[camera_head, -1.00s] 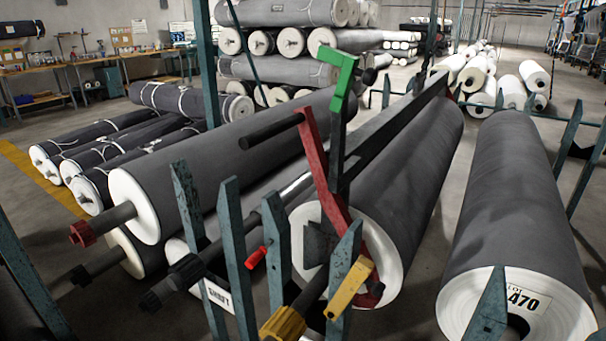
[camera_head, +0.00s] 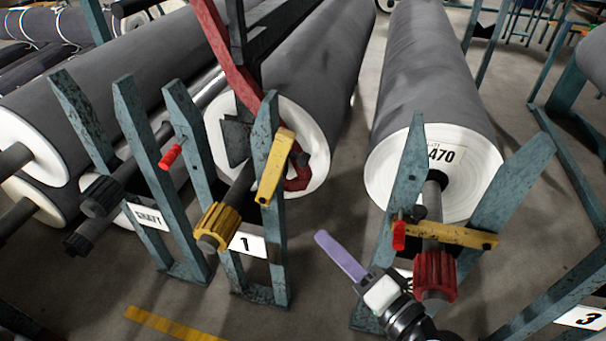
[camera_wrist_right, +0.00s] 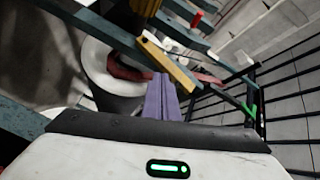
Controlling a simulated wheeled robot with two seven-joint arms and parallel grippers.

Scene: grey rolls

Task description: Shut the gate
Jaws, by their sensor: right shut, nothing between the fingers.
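The stand marked 1 holds a roll shaft with a yellow end (camera_head: 220,225) between two teal posts. Its yellow gate bar (camera_head: 276,165) is steeply tilted at the right post and does not span the gap between the posts. The bar also shows in the right wrist view (camera_wrist_right: 168,62), just beyond my fingertips. My right gripper (camera_head: 340,256), with purple fingers, is shut and empty, below and right of the bar and apart from it in the head view. It also shows in the wrist view (camera_wrist_right: 161,97). My left gripper is not in view.
A red hooked arm (camera_head: 235,75) reaches down at the roll (camera_head: 310,80) on stand 1. To the right, another yellow bar (camera_head: 455,235) lies across its posts above a red-ended shaft (camera_head: 435,275). A red-tipped pin (camera_head: 171,156) sticks out left. Floor between the stands is open.

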